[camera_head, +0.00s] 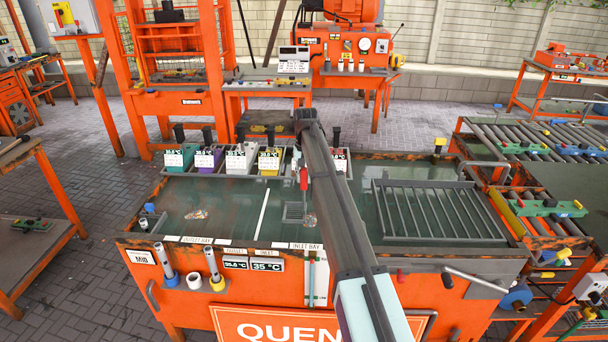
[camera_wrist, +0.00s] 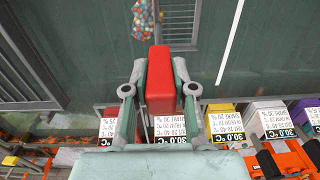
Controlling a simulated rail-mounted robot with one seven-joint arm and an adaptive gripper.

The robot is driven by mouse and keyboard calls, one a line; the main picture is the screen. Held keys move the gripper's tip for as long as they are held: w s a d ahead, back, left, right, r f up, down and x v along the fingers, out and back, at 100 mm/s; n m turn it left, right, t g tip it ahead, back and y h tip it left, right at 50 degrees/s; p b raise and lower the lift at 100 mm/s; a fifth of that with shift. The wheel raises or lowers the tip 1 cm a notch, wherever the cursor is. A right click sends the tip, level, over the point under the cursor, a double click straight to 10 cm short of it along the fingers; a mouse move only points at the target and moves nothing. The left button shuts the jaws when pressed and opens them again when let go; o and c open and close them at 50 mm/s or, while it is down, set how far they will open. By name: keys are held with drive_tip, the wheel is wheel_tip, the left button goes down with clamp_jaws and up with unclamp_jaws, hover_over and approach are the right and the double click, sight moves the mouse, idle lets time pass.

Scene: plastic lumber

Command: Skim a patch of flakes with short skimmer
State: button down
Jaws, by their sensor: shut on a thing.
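My gripper (camera_wrist: 159,72) is shut on the red handle of the short skimmer (camera_wrist: 160,92). In the head view the skimmer's red handle (camera_head: 304,180) hangs below my arm, with its grey mesh head (camera_head: 293,212) over the inlet bay of the tank. A multicoloured patch of flakes (camera_head: 310,220) lies just right of the mesh head. In the wrist view this patch (camera_wrist: 142,18) borders the mesh's left edge; I cannot tell whether they touch. Another patch of flakes (camera_head: 196,214) lies in the outlet bay. My arm hides part of the tank.
A white divider (camera_head: 262,214) separates the two bays. A barred rack (camera_head: 435,210) stands in the tank at right. Several coloured bins with temperature labels, including a yellow one (camera_head: 269,160), line the back edge. The tank's front rim (camera_head: 180,238) carries bay labels.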

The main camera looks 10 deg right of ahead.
sight(304, 186)
drive_tip(key=shift+f+b, duration=1.35)
drive_tip(key=shift+f, duration=1.3)
drive_tip(key=shift+s+d, duration=1.2)
drive_tip(key=shift+d, duration=4.4)
wheel_tip(304, 186, up, 13)
drive_tip(key=p, duration=0.6)
